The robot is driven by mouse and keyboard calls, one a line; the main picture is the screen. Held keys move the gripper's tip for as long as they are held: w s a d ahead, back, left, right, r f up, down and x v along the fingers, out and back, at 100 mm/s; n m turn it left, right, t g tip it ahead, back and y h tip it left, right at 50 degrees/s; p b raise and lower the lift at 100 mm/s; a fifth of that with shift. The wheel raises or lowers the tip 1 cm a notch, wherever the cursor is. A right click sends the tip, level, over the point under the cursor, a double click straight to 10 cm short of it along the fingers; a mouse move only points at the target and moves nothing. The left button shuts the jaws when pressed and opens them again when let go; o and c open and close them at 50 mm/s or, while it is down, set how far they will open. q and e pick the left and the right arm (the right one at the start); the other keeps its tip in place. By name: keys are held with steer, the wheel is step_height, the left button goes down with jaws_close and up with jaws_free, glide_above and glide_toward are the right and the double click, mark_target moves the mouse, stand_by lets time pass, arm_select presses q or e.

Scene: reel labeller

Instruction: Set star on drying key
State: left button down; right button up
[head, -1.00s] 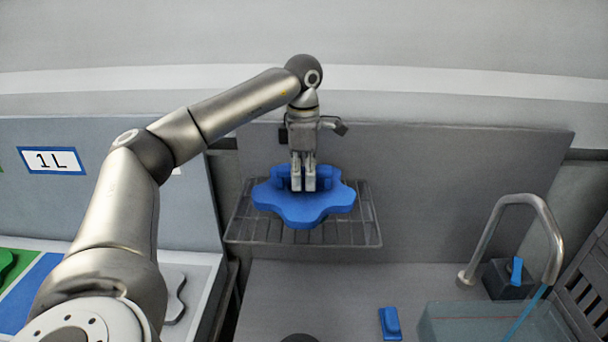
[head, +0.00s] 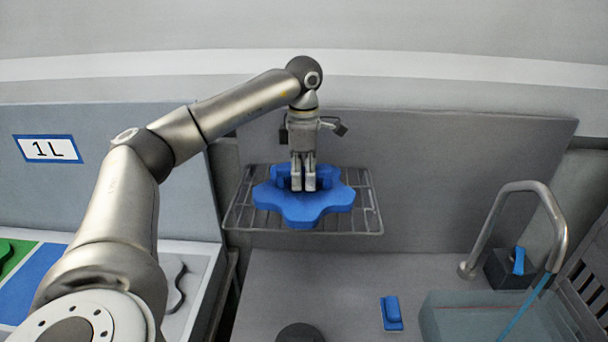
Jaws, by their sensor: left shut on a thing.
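A blue star-shaped piece (head: 303,210) with rounded lobes and a raised blue grip is at the wire rack (head: 367,222) on the back wall. My left gripper (head: 303,187) points down and is shut on the star's raised grip. The star covers the middle of the rack; I cannot tell whether it rests on the wires or hangs just above them. Any key under the star is hidden. My right gripper is not in view.
A tap (head: 548,208) and a clear basin (head: 470,318) stand at the right, with a blue-handled valve (head: 517,262). A small blue block (head: 391,313) lies on the grey counter (head: 330,280). A sign reading 1L (head: 48,149) is on the left panel.

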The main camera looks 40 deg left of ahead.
arm_select(q)
steer(key=c, duration=1.3)
jaws_free()
steer(key=shift+r, duration=0.1)
step_height(320, 180, up, 12)
steer(key=shift+s, duration=0.1)
